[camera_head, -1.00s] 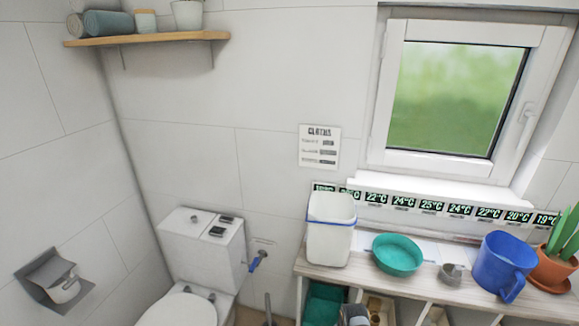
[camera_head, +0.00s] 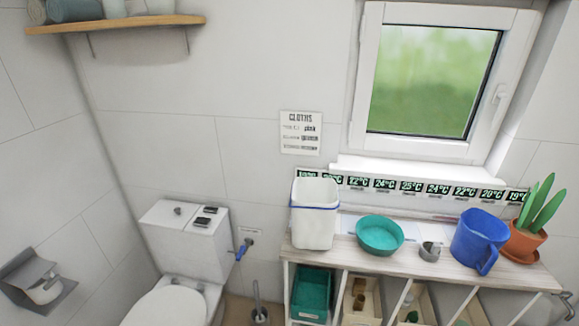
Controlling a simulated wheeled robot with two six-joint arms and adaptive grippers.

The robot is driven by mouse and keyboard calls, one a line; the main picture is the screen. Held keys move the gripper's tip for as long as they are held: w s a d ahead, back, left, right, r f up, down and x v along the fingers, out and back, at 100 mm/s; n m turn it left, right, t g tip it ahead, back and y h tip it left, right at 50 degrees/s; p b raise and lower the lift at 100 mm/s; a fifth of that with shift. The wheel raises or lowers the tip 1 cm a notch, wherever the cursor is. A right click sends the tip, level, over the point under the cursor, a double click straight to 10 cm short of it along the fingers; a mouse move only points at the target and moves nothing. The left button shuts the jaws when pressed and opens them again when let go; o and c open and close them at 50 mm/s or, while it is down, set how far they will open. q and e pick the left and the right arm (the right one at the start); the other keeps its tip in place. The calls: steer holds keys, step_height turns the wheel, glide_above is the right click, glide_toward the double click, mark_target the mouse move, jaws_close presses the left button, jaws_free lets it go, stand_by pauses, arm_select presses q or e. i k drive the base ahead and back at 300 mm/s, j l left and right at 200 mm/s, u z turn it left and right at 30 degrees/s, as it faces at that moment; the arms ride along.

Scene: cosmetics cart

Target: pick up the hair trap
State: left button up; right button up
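A small grey metal cup-like piece (camera_head: 430,251) stands on the wooden top of the shelf unit, between the teal bowl (camera_head: 380,235) and the blue jug (camera_head: 479,241). It may be the hair trap, but it is too small to be sure. Nothing touches it from above. Neither of my grippers can be made out in the head view.
A white bin (camera_head: 314,214) stands at the left end of the shelf unit (camera_head: 350,254). A potted plant (camera_head: 524,241) stands at the right end. Below, compartments hold a teal box (camera_head: 311,294) and small items. A toilet (camera_head: 183,250) stands left.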

mark_target(429, 251)
steer(key=z, duration=1.35)
